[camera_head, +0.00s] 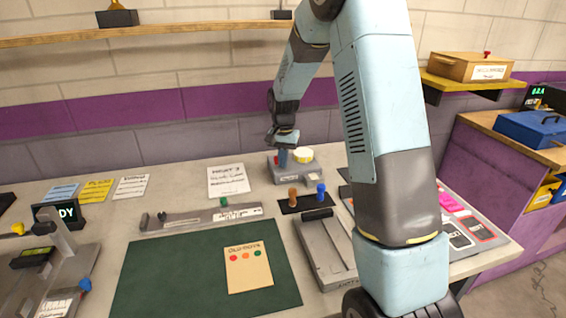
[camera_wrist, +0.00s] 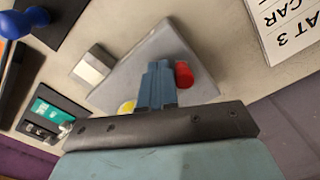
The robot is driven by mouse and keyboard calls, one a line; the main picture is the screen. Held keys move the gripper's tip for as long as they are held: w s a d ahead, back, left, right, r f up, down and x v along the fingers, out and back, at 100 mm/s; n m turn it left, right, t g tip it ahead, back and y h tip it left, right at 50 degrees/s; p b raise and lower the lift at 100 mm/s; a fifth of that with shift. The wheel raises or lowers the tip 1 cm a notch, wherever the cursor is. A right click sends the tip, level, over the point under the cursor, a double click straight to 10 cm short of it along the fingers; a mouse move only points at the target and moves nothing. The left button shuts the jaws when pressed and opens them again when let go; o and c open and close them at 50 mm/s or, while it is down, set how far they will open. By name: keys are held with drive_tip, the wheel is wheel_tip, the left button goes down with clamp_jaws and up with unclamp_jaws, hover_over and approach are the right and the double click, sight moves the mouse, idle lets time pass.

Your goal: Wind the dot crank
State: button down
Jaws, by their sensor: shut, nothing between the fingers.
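A grey box (camera_head: 309,173) stands on the bench near the wall, with a pale yellow round top (camera_head: 303,155) and a small red knob. In the wrist view the grey box (camera_wrist: 133,77) lies under my fingers, the red knob (camera_wrist: 184,74) sits close beside them, and part of the yellow piece (camera_wrist: 126,107) shows behind my gripper. I cannot tell for sure which part is the dot crank. My gripper (camera_head: 283,160) is over the left side of the box. Its blue fingers (camera_wrist: 158,72) are together and empty. Whether they touch the box is unclear.
A black strip with an orange peg (camera_head: 293,197) and a blue peg (camera_head: 321,191) lies in front of the box. A white notice (camera_head: 228,181) lies to its left. A grey slotted track (camera_head: 201,217) and a green mat (camera_head: 180,277) are nearer. My arm hides the right middle.

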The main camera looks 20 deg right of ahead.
sight(274, 167)
drive_tip(key=shift+a, duration=0.15)
drive_tip(key=shift+w+a, duration=0.15)
drive_tip(key=shift+a, duration=0.25)
drive_tip(key=shift+a, duration=0.1)
idle(0.4)
drive_tip(key=shift+w+a, duration=0.3)
drive_tip(key=shift+a, duration=0.15)
drive_tip(key=shift+w, duration=0.1)
drive_tip(key=shift+w+a, duration=0.3)
drive_tip(key=shift+w, duration=0.05)
drive_tip(key=shift+w, duration=0.1)
idle(0.4)
